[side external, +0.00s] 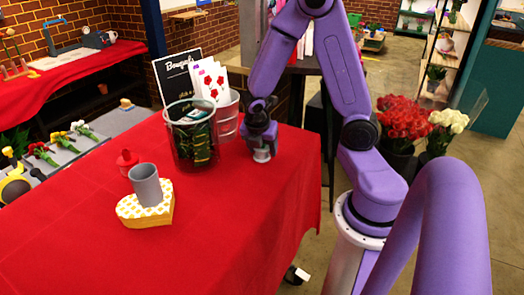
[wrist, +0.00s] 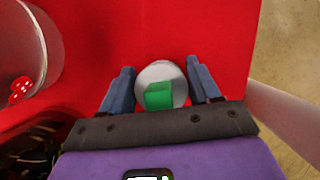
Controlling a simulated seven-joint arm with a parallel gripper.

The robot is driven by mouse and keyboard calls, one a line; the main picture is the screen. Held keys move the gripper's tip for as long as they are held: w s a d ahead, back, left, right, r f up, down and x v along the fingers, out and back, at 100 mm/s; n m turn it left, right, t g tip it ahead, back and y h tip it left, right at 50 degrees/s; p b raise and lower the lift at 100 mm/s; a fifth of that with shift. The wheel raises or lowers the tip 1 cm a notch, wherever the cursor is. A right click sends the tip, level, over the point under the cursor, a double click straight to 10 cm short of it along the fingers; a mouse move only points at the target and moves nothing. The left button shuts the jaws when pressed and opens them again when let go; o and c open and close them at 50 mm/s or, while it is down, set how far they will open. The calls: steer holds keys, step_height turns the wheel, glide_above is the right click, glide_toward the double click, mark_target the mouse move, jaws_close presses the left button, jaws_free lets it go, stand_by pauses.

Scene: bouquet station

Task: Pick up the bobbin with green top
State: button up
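The bobbin with green top (wrist: 159,94) shows in the wrist view as a round pale disc with a green block on it. It lies between the two fingers of my gripper (wrist: 160,84), with a narrow gap visible on each side. In the side external view the bobbin (side external: 262,155) stands on the red table as a small pale cylinder. My gripper (side external: 260,138) is directly above and around its upper part, pointing down. The green top is hidden there by the fingers.
A clear bucket (side external: 190,135) and a whitish container (side external: 228,115) with flower cards stand just left of my gripper. A grey cylinder (side external: 146,184) on a yellow heart-shaped box (side external: 131,212) and a red bobbin (side external: 126,160) are farther left. The table's right edge (side external: 318,175) is near.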

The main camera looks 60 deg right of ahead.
steer(key=c, duration=0.3)
steer(key=shift+w+r, duration=0.1)
steer(key=shift+r, duration=0.65)
steer(key=s+a+r, duration=0.1)
steer(key=s+r, duration=0.2)
steer(key=s, duration=0.1)
steer(key=s+a+r, duration=0.2)
steer(key=s+r, duration=0.2)
steer(key=s+a+r, duration=0.2)
steer(key=s+r, duration=0.2)
steer(key=s, duration=0.1)
steer(key=shift+s+r, duration=0.1)
steer(key=shift+r, duration=0.15)
